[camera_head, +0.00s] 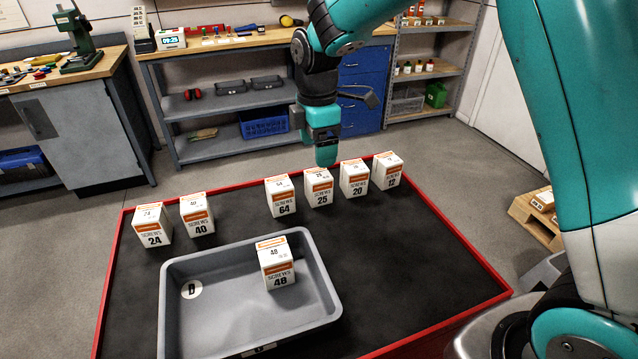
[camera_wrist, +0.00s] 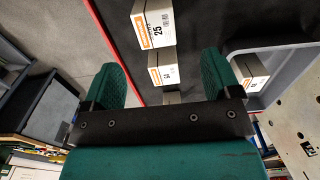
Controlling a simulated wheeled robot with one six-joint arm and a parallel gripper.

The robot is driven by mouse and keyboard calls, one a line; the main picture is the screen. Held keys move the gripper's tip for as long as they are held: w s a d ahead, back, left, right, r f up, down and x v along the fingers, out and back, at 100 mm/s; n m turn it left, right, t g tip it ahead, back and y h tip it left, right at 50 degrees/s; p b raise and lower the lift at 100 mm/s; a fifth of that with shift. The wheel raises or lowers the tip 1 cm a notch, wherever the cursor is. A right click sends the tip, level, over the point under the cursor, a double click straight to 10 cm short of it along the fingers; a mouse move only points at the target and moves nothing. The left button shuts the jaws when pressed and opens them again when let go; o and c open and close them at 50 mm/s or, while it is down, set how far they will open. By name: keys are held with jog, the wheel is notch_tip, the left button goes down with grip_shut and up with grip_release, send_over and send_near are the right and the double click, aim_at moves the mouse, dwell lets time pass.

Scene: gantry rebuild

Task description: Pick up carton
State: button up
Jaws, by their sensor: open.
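Several white cartons with orange bands and "SCREWS" labels stand in a row on the dark red-edged table: carton 24 (camera_head: 152,227), carton 40 (camera_head: 197,215), carton 64 (camera_head: 280,196), carton 25 (camera_head: 318,188), carton 20 (camera_head: 354,178) and carton 12 (camera_head: 386,171). Carton 48 (camera_head: 277,265) stands inside the grey tray. My gripper (camera_head: 326,158) is open and empty, just behind or above carton 25 in the head view. In the wrist view, carton 64 (camera_wrist: 163,68) shows between the teal fingers, beyond them, with carton 25 (camera_wrist: 153,26) above it. Neither is gripped.
The dark tabletop (camera_head: 410,250) is clear at right. Behind stand a workbench (camera_head: 215,46) with shelves, a blue drawer cabinet (camera_head: 362,95) and a metal shelf rack. A wooden pallet (camera_head: 530,215) lies at right.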

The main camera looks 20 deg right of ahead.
aim_at(318, 174)
notch_tip(318, 174, down, 4)
jog(key=shift+f+p, duration=0.25)
jog(key=shift+p, duration=0.1)
jog(key=shift+w+d+f+p, duration=0.15)
jog(key=shift+f+p, duration=0.35)
jog(key=shift+f, duration=0.8)
jog(key=shift+w+d+f+p, duration=0.1)
jog(key=shift+f+p, duration=0.35)
jog(key=shift+f, duration=0.85)
jog(key=c, duration=1.1)
